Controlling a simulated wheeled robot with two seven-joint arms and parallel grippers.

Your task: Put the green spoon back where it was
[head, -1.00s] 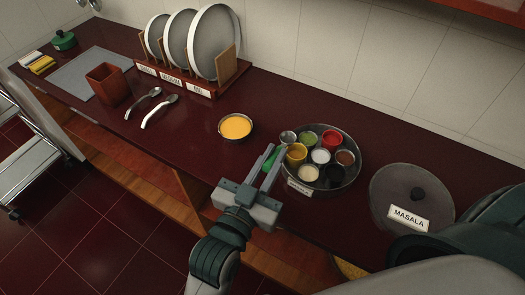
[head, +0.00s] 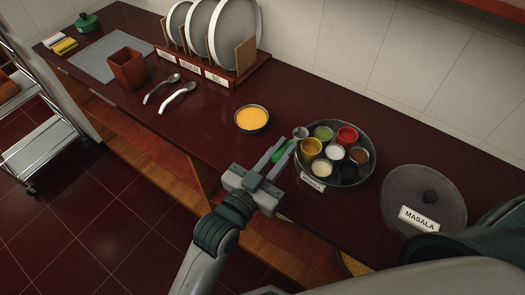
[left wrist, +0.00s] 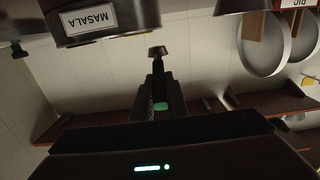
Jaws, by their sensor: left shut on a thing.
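My left gripper (head: 273,160) is shut on the green spoon (head: 283,149) by its green handle. The spoon's metal bowl points away from the gripper, at the left back rim of the round spice tray (head: 349,186). I cannot tell whether it touches the tray. In the left wrist view the green handle (left wrist: 160,106) sits between the fingers, with the dark spoon head (left wrist: 157,51) beyond them. The tray holds several small cups of coloured spices and carries a label on its front. My right gripper is not in view; part of my right arm shows at lower right.
A bowl of yellow food (head: 252,118) stands left of the tray. A round lid labelled MASALA (head: 425,190) lies to the right. Two metal spoons (head: 177,98), a brown square cup (head: 128,69) and a plate rack (head: 216,75) are farther left. The counter between is clear.

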